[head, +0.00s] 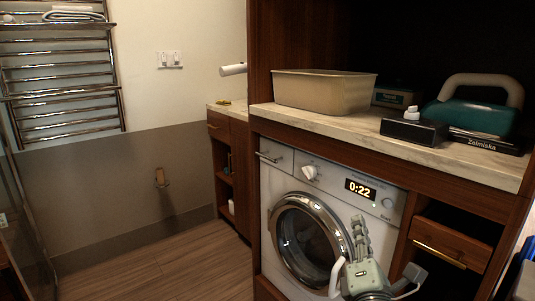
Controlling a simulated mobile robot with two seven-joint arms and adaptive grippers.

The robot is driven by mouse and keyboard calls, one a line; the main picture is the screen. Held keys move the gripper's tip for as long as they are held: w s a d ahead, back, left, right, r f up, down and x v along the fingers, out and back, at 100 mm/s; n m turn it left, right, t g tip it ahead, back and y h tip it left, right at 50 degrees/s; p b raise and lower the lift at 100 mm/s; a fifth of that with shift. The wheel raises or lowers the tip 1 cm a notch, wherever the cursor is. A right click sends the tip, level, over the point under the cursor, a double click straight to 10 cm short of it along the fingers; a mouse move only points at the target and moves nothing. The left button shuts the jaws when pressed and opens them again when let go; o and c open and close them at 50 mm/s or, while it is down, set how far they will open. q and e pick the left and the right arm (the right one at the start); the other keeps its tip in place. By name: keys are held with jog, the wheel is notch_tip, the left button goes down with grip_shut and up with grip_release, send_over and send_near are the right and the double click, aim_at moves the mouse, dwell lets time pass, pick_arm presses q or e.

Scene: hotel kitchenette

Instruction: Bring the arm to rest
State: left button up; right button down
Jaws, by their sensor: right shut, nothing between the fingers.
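My right gripper (358,226) is in the lower right of the head view, in front of the washing machine (378,214). Its fingers point up and are shut with nothing between them. It overlaps the right edge of the machine's round door (308,235) in the picture; I cannot tell how far it is from the door. My left gripper is not in view.
A marble-look counter (330,124) above the machine holds a beige bin (320,92), a black box (413,132) and a teal case with a pale handle (478,105). A wooden drawer (448,245) is at right. Floor (165,275) at left is clear.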

jog(key=s+d+f+m+g, duration=0.3)
jog(key=f+m, duration=0.1)
jog(key=f, duration=0.4)
jog(key=s+d+f+m+g+h, duration=0.1)
jog(key=s+d+f+m+g, duration=0.15)
jog(key=f+m, duration=0.4)
jog(key=s+d+f+m+g, duration=0.3)
jog(key=s+f+g, duration=0.1)
jog(key=f, duration=0.6)
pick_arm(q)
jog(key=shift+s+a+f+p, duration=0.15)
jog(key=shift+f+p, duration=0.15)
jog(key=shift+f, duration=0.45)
pick_arm(e)
jog(key=s+f+m+g+y, duration=0.2)
jog(key=s+f+m+g, duration=0.6)
jog(key=s+f, duration=0.6)
jog(key=s, duration=0.3)
jog(key=shift+s+a+f, duration=0.15)
jog(key=shift+s+f, duration=0.05)
jog(key=shift+s, duration=0.05)
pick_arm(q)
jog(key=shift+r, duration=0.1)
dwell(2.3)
